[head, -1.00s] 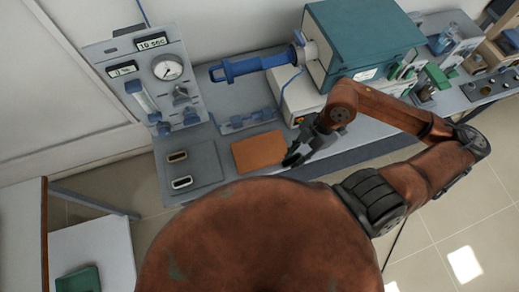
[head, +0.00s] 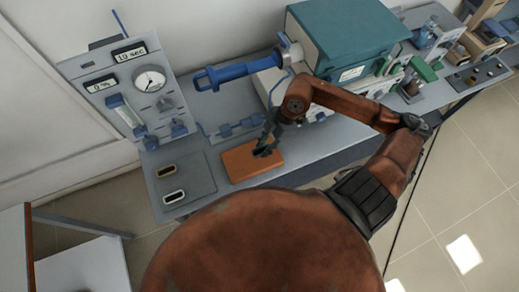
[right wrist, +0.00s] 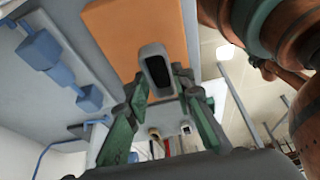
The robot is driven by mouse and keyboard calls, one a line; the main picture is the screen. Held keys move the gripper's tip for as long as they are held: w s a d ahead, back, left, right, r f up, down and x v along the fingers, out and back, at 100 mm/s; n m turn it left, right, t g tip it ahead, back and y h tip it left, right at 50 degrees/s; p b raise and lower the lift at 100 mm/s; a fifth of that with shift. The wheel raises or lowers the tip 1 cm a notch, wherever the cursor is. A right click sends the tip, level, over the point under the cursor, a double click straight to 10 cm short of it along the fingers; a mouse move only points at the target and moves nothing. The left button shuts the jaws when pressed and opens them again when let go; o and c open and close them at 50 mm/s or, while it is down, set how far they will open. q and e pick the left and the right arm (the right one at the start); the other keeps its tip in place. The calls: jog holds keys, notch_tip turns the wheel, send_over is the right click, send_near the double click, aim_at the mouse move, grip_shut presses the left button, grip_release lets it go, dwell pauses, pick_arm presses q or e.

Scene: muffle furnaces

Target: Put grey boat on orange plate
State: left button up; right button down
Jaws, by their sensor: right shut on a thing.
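The orange plate (head: 240,168) lies flat on the bench, and it also shows in the right wrist view (right wrist: 120,30). My right gripper (head: 263,150) is over the right part of the plate. In the right wrist view, my right gripper (right wrist: 158,92) is shut on the grey boat (right wrist: 143,66), a small rounded trough with a dark hollow. The boat lies in front of the plate in that view; I cannot tell whether it touches the plate. In the head view the fingers mostly hide the boat. My left gripper is not in view.
A grey mat (head: 196,178) left of the plate carries a tan-rimmed boat (head: 166,171) and a white-rimmed boat (head: 174,196). Behind stand a gauge panel (head: 125,100), a blue tube holder (head: 240,72) and a teal furnace (head: 345,40). The bench front edge is close.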

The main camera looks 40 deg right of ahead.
aim_at(261, 150)
jog(key=shift+w+f, duration=0.75)
jog(key=shift+f, duration=0.05)
jog(key=f, duration=0.2)
jog(key=f+b, duration=0.1)
jog(key=shift+w+f, duration=0.2)
jog(key=shift+f, duration=0.2)
jog(key=c, duration=1.7)
grip_release()
jog(key=shift+o, duration=0.2)
jog(key=shift+r, duration=0.1)
jog(key=p+v, duration=0.2)
jog(key=v, duration=1)
jog(key=shift+a, duration=0.1)
